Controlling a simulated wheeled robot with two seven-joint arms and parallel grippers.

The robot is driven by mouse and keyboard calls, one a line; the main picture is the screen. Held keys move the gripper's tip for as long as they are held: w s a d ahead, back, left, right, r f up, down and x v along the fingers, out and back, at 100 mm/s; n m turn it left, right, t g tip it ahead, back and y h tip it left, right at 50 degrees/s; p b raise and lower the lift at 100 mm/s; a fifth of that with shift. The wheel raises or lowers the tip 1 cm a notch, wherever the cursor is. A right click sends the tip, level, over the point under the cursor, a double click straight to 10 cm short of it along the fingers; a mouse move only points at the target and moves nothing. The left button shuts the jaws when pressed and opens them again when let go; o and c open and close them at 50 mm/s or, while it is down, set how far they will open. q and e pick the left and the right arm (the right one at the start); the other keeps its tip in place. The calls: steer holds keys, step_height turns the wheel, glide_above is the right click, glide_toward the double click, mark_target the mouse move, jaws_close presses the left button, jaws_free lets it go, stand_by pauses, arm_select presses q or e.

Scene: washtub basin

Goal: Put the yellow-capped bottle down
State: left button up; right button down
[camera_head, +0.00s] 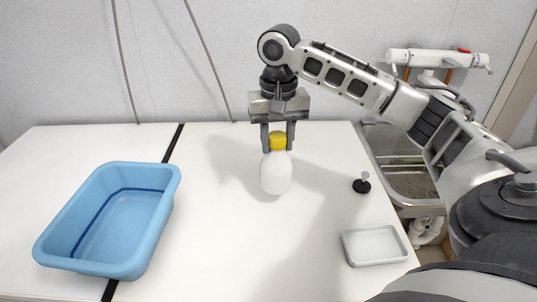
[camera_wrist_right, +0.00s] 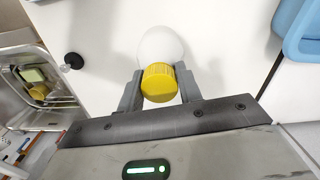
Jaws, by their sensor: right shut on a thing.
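The bottle has a rounded white body (camera_head: 276,174) and a yellow cap (camera_head: 278,141). My right gripper (camera_head: 278,138) comes down from above and is shut on the yellow cap. The bottle is upright over the white table; whether its base touches the surface is hard to tell. In the right wrist view the yellow cap (camera_wrist_right: 159,82) sits between the two fingers, with the white body (camera_wrist_right: 161,44) beyond it. My left gripper is not in view.
A blue basin (camera_head: 170,215) stands on the table at left. A small white tray (camera_head: 375,262) and a black stopper (camera_head: 362,184) are at right. A metal sink (camera_head: 408,182) lies beyond the right table edge. The table around the bottle is clear.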

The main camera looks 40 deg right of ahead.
mark_target(269, 158)
steer(key=shift+w+a+f, duration=0.3)
steer(key=shift+w+f, duration=0.2)
steer(key=shift+f, duration=0.1)
steer(key=f, duration=0.3)
steer(key=shift+w+a, duration=0.2)
steer(key=shift+w, duration=0.15)
steer(key=shift+f+p, duration=0.3)
steer(key=shift+f, duration=0.2)
steer(key=c, duration=0.9)
jaws_free()
